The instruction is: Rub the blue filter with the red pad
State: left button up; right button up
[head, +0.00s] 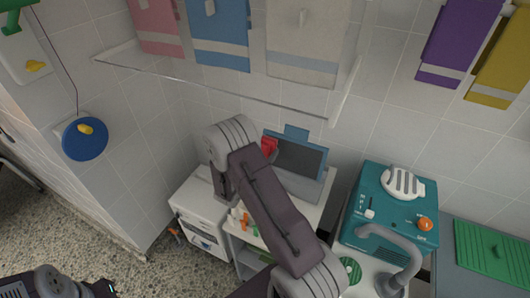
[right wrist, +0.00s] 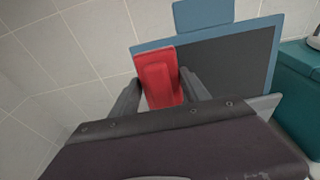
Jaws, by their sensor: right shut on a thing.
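The blue filter (head: 297,157) is a dark panel in a blue frame with a blue tab on top. It leans back in a pale grey holder (head: 300,186) on a white cabinet. It also shows in the right wrist view (right wrist: 232,62). My right gripper (right wrist: 162,88) is shut on the red pad (right wrist: 155,72), with a finger on each side. The pad overlaps the filter's left part in the right wrist view; I cannot tell whether they touch. In the head view the red pad (head: 268,146) peeks out beside my right arm, which hides the gripper.
A teal machine (head: 400,205) with a white vented knob stands right of the filter. Small orange and green items (head: 246,222) lie at the cabinet's front. A clear shelf (head: 220,80) and hanging towels (head: 305,45) are above. A blue disc (head: 85,138) hangs at left.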

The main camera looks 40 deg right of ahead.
aim_at(280, 147)
jog(key=shift+b+x, duration=0.3)
jog(key=shift+x, duration=0.55)
jog(key=shift+s+d, duration=0.3)
jog(key=shift+s, duration=0.3)
jog(key=shift+s+d, duration=0.25)
jog(key=shift+s, duration=0.35)
jog(key=shift+s+d, duration=0.3)
jog(key=shift+s, duration=0.35)
jog(key=shift+w+d+f+b, duration=0.1)
jog(key=shift+b, duration=0.4)
jog(key=shift+w, duration=0.2)
jog(key=shift+w+a, duration=0.5)
jog(key=shift+w, duration=0.3)
jog(key=shift+w+a, duration=0.5)
jog(key=shift+w, duration=0.25)
